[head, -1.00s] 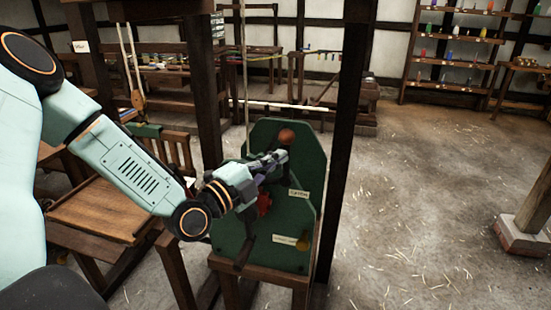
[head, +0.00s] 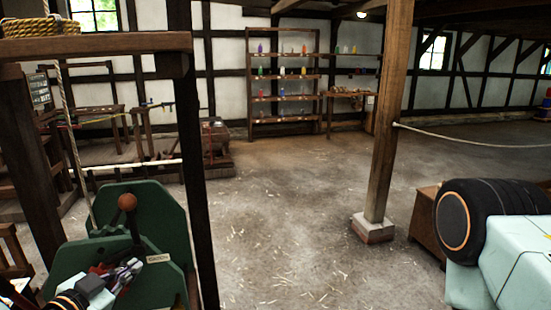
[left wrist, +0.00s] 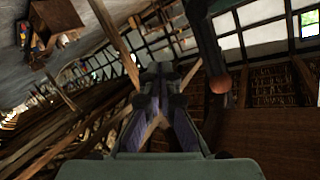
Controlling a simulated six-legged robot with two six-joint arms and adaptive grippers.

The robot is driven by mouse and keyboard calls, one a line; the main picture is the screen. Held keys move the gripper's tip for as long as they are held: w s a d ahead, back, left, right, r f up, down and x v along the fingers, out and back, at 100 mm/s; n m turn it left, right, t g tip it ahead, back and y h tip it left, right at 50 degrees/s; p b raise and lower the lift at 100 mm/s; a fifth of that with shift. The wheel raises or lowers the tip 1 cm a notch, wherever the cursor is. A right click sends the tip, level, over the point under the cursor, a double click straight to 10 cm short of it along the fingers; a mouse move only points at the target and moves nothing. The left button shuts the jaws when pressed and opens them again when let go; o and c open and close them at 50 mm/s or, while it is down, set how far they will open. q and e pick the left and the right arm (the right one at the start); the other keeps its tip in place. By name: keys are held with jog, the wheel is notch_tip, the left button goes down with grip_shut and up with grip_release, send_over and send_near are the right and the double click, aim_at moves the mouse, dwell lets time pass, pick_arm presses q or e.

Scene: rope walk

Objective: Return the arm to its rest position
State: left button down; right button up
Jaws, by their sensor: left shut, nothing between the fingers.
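My left gripper (head: 132,268) is low at the left of the head view, in front of a green machine (head: 172,217). It is shut and empty. A lever with a brown ball knob (head: 127,202) rises from the machine above the gripper, with a visible gap between them. In the left wrist view my left gripper's fingers (left wrist: 160,75) are together, with purplish inner sides. The brown knob (left wrist: 220,82) stands to their right, apart from them. Most of my left arm is outside the head view. My right gripper is not in view; a part of my own body shows at the right edge.
A dark post (head: 196,170) stands right of the machine. A wooden post (head: 388,120) on a brick foot (head: 373,229) carries a rope (head: 470,141). Shelves (head: 285,97) with coloured items stand at the back wall. The straw-strewn floor (head: 290,220) between is clear.

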pick_arm(q)
jog(key=s+d+f+n+g+b, duration=0.25)
jog(key=s+f, duration=0.25)
jog(key=f, duration=0.3)
jog(key=s+d+f+n+g+y+b, duration=0.1)
jog(key=s+f+n+g+b, duration=0.2)
jog(key=f, duration=0.5)
jog(key=s+d+f+n+g+b, duration=0.1)
jog(key=s+d+f+n+g, duration=0.15)
jog(key=s+f, duration=0.45)
jog(key=s+f+g+y+b, duration=0.1)
jog(key=s+f+g+b, duration=0.6)
jog(key=s+f, duration=1.1)
jog(key=shift+s+d+f+m+y+b, duration=0.2)
jog(key=shift+d+f+m+y+b, duration=0.15)
jog(key=shift+b, duration=0.6)
